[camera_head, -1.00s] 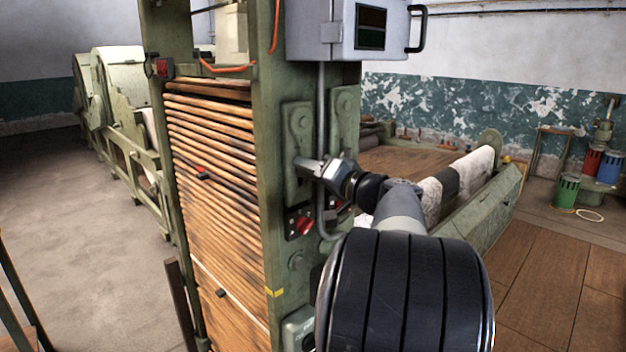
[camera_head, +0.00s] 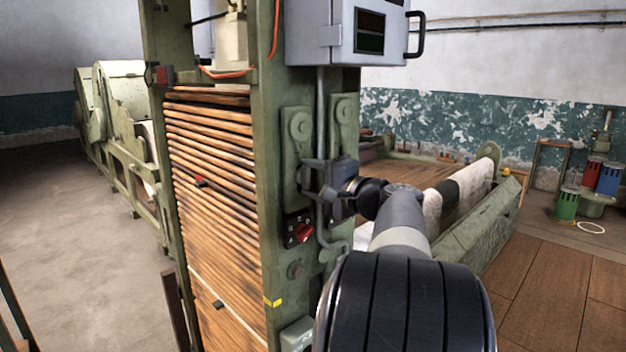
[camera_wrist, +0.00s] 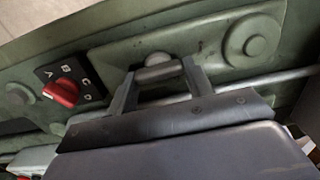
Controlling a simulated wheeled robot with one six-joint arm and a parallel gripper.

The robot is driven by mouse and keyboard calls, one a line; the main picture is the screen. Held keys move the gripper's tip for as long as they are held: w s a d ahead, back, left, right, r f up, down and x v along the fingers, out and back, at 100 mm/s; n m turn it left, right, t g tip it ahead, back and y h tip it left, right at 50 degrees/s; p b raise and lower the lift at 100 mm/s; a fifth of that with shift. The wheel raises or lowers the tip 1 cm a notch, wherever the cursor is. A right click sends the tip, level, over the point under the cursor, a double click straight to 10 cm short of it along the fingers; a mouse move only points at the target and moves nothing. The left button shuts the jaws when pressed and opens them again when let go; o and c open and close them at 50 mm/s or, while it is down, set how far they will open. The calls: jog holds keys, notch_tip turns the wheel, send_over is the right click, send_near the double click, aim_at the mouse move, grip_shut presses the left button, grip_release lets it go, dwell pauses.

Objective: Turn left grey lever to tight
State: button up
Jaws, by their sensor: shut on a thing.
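A grey lever grip (camera_wrist: 159,73) lies across between the two fingers of my gripper (camera_wrist: 160,80) in the wrist view. My gripper is shut on it, close to the machine's green post. In the head view my gripper (camera_head: 314,176) is at the lower part of the left green mounting plate (camera_head: 297,140), which has a round boss at its top. The fingers and wrist hide most of the lever there. The right green plate (camera_head: 343,112) has a similar boss. No tight marking can be read.
A red selector knob (camera_wrist: 61,92) marked A to D sits beside the plate in the wrist view, below my gripper in the head view. A grey conduit (camera_head: 320,110) runs down the post from a control box (camera_head: 335,30).

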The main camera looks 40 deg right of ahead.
jog(key=shift+m, duration=0.3)
jog(key=o, duration=1)
jog(key=shift+s, duration=0.1)
jog(key=s+b, duration=0.1)
jog(key=s, duration=0.6)
jog(key=s+b, duration=0.1)
jog(key=s, duration=0.2)
jog(key=shift+s+d+b, duration=0.3)
jog(key=shift+d+b, duration=0.05)
jog(key=shift+d, duration=0.05)
jog(key=w+p, duration=0.1)
jog(key=w, duration=0.6)
jog(key=w+p, duration=0.1)
jog(key=w, duration=0.2)
jog(key=shift+w+a+p, duration=0.35)
jog(key=shift+w+a, duration=0.05)
